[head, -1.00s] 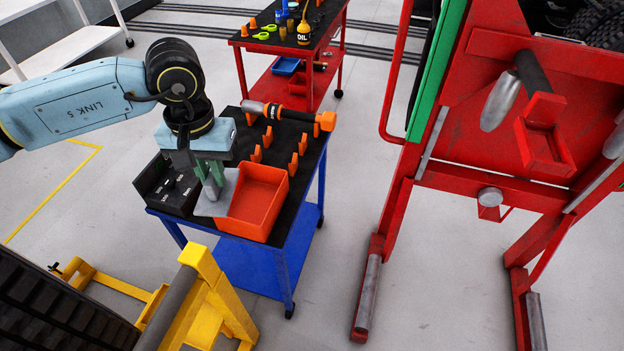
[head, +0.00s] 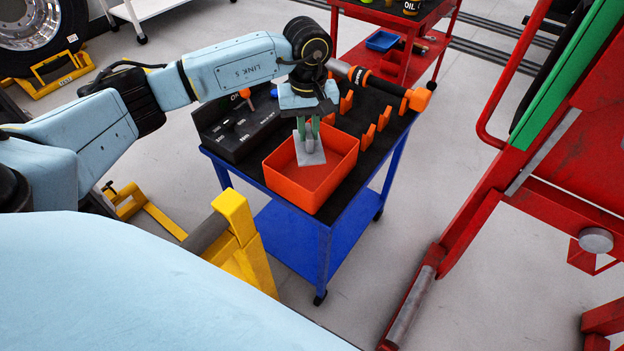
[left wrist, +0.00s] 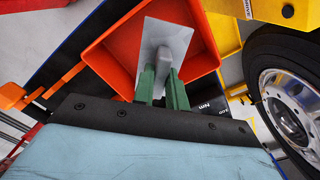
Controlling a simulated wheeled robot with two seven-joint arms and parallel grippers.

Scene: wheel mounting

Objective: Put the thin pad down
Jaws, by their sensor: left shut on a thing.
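The thin pad (head: 308,152) is a flat grey plate with a raised grip on it. My left gripper (head: 308,132) is shut on that grip with its green fingers. The pad is over the orange-red open box (head: 331,182), toward its back left part. In the left wrist view the pad (left wrist: 172,42) lies over the inside of the box (left wrist: 112,52), between its walls. I cannot tell whether the pad touches the box floor. My right gripper does not show.
The box stands on a blue cart with a black top (head: 352,125). A black torque-tester box (head: 238,128) is at its left, orange holders (head: 368,137) at its right, and an orange-black tool (head: 380,86) behind. A yellow stand (head: 240,235) is in front, a red frame (head: 480,190) to the right.

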